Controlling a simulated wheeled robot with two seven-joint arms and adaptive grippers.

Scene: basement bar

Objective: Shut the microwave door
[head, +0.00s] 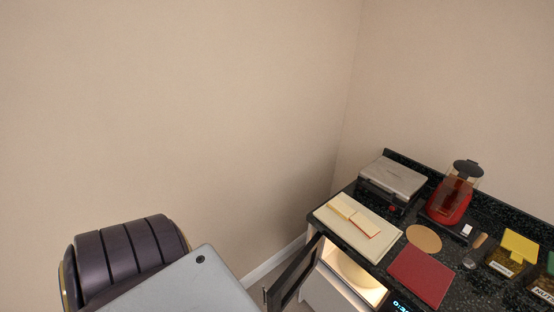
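The microwave (378,295) is set in below the black counter top at the lower right, its lit interior showing a pale round plate. Its dark framed door (294,273) stands open, swung out to the left of the opening. The lower part of the door and of the microwave is cut off by the bottom edge. Part of a lit blue display shows at the bottom, right of the opening. Neither gripper is in view.
The speckled black counter (400,227) holds a cutting board (338,230), a red mat (420,277), a grill press (395,177), a red blender (452,197) and jars. A dark ribbed seat (130,250) stands lower left, partly hidden by a flat grey shape. Walls close the corner.

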